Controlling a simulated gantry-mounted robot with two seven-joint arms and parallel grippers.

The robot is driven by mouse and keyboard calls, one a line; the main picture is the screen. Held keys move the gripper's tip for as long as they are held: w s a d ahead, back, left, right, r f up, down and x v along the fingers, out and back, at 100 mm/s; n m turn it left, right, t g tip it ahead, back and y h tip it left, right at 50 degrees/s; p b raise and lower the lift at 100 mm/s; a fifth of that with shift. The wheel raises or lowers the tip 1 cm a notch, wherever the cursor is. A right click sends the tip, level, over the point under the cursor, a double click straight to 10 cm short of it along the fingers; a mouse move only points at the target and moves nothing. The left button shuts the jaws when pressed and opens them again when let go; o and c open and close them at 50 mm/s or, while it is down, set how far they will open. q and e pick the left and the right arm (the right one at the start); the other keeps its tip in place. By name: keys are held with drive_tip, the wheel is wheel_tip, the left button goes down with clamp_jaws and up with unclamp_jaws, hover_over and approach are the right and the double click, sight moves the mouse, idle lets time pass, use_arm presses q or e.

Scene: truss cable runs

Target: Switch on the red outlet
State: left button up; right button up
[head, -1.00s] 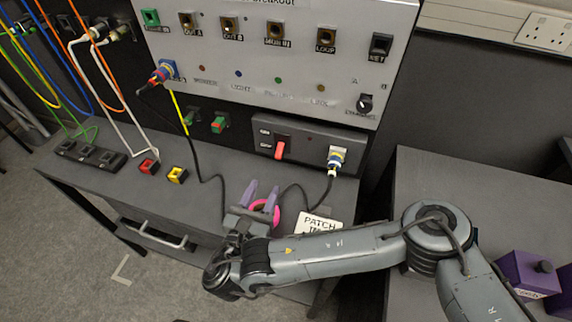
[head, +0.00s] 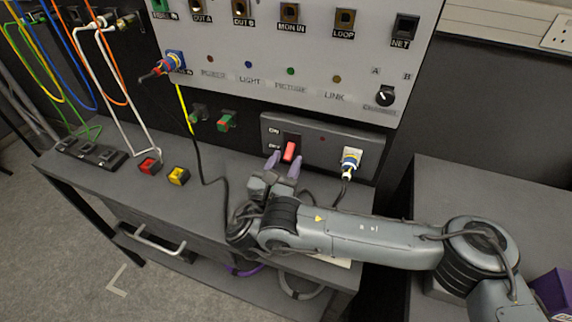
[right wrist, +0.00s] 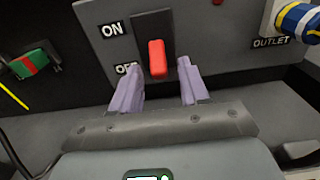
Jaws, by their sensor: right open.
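The outlet is a grey box (head: 325,137) on the dark wall below the large panel. Its red switch (head: 291,151) sits low in a dark slot. In the right wrist view the red lever (right wrist: 157,59) is at the lower end, beside the partly hidden OFF label and below the ON label (right wrist: 112,30). My right gripper (head: 285,162) is open and empty, just below the switch. In the right wrist view its purple fingers (right wrist: 160,70) stand either side of the lever's lower end; contact cannot be told. My left gripper is not in view.
A white, blue and yellow plug (head: 350,163) sits in the outlet right of the switch, with a black cable hanging down. A black cable crosses the desk left of my gripper.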

sight(289, 151)
drive_tip(key=shift+w+d, duration=0.1)
drive_tip(key=shift+w, duration=0.2)
clamp_jaws()
drive_tip(key=shift+r+p, duration=0.25)
drive_tip(key=shift+p, duration=0.4)
wheel_tip(289, 151, up, 5)
drive_tip(key=g+y+p, duration=0.1)
drive_tip(key=g+p, duration=0.2)
drive_tip(key=p, duration=0.7)
drive_tip(key=g+y+p, duration=0.1)
drive_tip(key=g+p, duration=0.3)
drive_tip(key=p, duration=0.6)
drive_tip(key=g+y+p, duration=0.1)
drive_tip(key=g+p, duration=0.2)
drive_tip(key=p, duration=0.7)
drive_tip(key=shift+f+y, duration=0.2)
drive_tip(key=shift+y, duration=0.2)
drive_tip(key=shift+w+g+p, duration=0.1)
drive_tip(key=shift+g+p, duration=0.7)
drive_tip(key=shift+p, duration=0.2)
drive_tip(key=shift+f, duration=0.1)
